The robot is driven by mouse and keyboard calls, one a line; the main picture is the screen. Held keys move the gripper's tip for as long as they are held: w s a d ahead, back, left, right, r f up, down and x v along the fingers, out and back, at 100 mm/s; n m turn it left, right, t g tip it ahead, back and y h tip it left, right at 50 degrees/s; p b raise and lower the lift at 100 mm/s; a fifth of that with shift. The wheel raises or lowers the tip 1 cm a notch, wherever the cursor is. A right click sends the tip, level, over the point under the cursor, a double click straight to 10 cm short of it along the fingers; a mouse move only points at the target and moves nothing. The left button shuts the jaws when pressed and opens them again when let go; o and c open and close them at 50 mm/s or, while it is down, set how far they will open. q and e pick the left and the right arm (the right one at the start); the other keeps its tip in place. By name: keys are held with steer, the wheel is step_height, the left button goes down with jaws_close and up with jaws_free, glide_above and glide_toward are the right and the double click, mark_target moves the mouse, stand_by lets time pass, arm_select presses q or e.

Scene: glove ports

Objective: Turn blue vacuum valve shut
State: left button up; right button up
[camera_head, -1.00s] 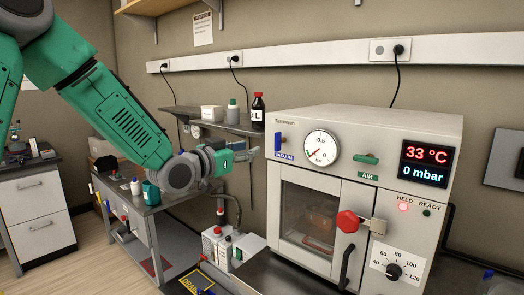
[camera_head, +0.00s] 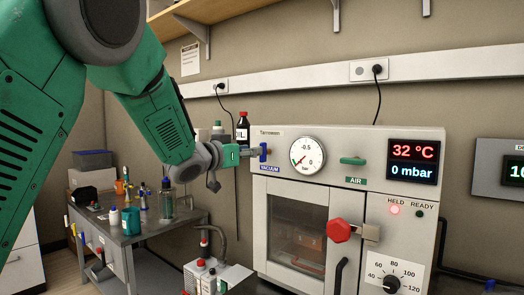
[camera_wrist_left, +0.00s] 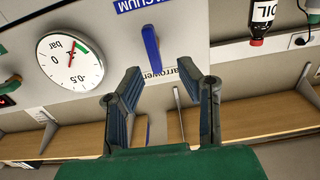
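The blue vacuum valve (camera_head: 263,153) is a small upright handle on the upper left of the oven front, above the VACUUM label (camera_head: 269,169). My left gripper (camera_head: 249,151) is right in front of it, coming from the left. In the left wrist view, which is upside down, the blue handle (camera_wrist_left: 151,48) lies ahead, between the lines of the two spread fingers. My left gripper (camera_wrist_left: 162,72) is open there, with clear space between its fingers; I cannot tell whether either touches the handle. My right gripper is not in view.
The round gauge (camera_head: 301,155) and green air valve (camera_head: 353,161) are right of the blue valve. The display (camera_head: 413,163) reads 32 °C and 0 mbar. A red door knob (camera_head: 338,230) sticks out below. A dark bottle (camera_head: 242,129) stands behind my left gripper.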

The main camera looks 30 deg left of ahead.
mark_target(264, 148)
arm_select(q)
steer(key=w, duration=0.2)
steer(key=w+d, duration=0.1)
steer(key=w, duration=0.2)
steer(key=shift+w+d+r, duration=0.15)
steer(key=shift+w, duration=0.05)
steer(key=shift+a, duration=0.2)
steer(key=shift+a, duration=0.1)
steer(key=c, duration=0.4)
jaws_close()
